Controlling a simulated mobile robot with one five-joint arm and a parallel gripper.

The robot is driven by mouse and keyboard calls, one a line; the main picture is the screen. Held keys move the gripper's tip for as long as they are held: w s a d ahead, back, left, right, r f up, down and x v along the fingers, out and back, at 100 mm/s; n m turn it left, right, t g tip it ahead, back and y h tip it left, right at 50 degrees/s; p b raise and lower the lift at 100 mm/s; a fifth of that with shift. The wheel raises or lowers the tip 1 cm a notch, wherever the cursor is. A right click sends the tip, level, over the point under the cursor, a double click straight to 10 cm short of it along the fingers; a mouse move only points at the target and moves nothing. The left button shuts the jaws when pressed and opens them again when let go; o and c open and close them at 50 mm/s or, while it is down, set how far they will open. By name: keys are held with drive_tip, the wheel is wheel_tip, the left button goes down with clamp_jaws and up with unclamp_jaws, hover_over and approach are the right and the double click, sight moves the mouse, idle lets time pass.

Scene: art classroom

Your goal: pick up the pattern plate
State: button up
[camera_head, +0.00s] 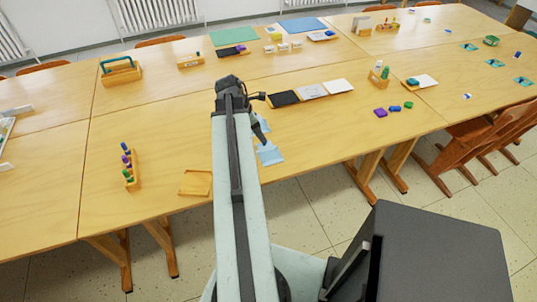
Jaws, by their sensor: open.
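A flat light-blue piece (270,155), which looks like the pattern plate, lies on the wooden table near its front edge, just right of my arm. Any pattern on it is too small to make out. A second light-blue patch (262,123) shows just behind it, partly covered by my gripper. My gripper (261,138) is open and points down at the table, right behind the front light-blue piece. My arm and the gripper hide part of this area, and I cannot tell whether the fingers touch anything.
An empty shallow wooden tray (195,183) lies left of my arm, and a wooden rack with coloured pegs (130,168) stands farther left. A black tray (283,99) and white sheets (311,91) lie behind right. Purple and green blocks (380,113) lie right. Chairs (480,140) stand at the right.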

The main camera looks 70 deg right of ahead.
drive_tip(key=b+x, duration=0.4)
drive_tip(key=x, duration=0.1)
drive_tip(key=shift+w+f, duration=0.1)
drive_tip(key=shift+r, duration=0.2)
clamp_jaws()
drive_tip(key=shift+r, duration=0.1)
wheel_tip(320, 180, up, 10)
drive_tip(key=p, duration=1)
